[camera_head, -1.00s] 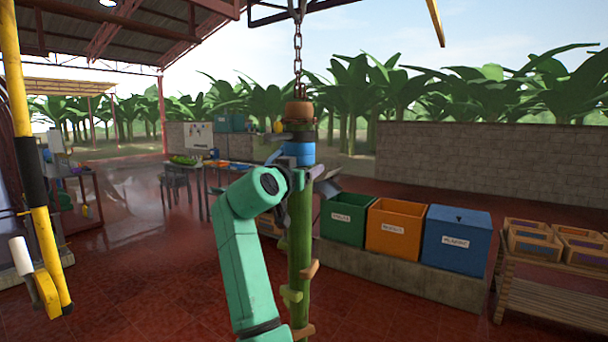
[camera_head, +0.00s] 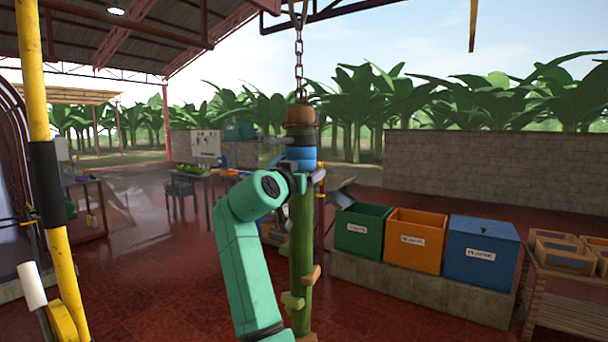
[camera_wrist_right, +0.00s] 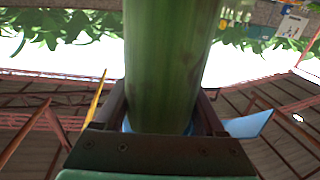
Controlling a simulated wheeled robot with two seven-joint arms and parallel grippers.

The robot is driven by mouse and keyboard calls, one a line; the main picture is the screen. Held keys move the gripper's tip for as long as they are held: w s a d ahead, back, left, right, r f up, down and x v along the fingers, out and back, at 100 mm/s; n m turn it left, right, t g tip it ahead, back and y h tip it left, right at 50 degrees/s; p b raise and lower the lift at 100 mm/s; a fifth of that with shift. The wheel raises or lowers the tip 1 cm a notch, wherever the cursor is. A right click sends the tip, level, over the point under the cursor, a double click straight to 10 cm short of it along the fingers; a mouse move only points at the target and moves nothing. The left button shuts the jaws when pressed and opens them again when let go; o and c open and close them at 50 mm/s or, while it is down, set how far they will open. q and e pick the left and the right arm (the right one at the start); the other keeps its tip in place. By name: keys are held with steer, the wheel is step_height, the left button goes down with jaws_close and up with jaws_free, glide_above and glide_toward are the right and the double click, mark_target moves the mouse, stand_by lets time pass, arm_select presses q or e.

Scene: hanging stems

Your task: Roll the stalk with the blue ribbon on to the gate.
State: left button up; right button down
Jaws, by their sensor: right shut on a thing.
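The stalk (camera_head: 301,240) is a thick green stem hanging upright from a chain (camera_head: 299,72) in the middle of the head view. A blue ribbon (camera_head: 301,154) circles its upper part, under a brown cap (camera_head: 301,114). My right gripper (camera_head: 300,183) is shut on the stalk just below the ribbon. In the right wrist view the stalk (camera_wrist_right: 168,60) fills the space between the jaws (camera_wrist_right: 165,112), and a blue edge shows behind them. My left gripper is not in view. I cannot make out a gate for certain.
A yellow post (camera_head: 57,225) with a black band stands close at the left. Green (camera_head: 362,232), orange (camera_head: 414,240) and blue (camera_head: 481,246) bins stand on a low ledge at the right, beside a wooden rack (camera_head: 566,305). Tables (camera_head: 200,178) stand behind. Red floor lies open left of centre.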

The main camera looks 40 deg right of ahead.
steer(key=shift+f, duration=0.15)
steer(key=shift+c, duration=0.4)
jaws_free()
steer(key=shift+o, duration=0.4)
steer(key=shift+w+d, duration=0.2)
steer(key=b+v, duration=0.6)
steer(key=v, duration=0.8)
steer(key=shift+s+a, duration=0.15)
steer(key=shift+a, duration=0.05)
steer(key=shift+f, duration=0.1)
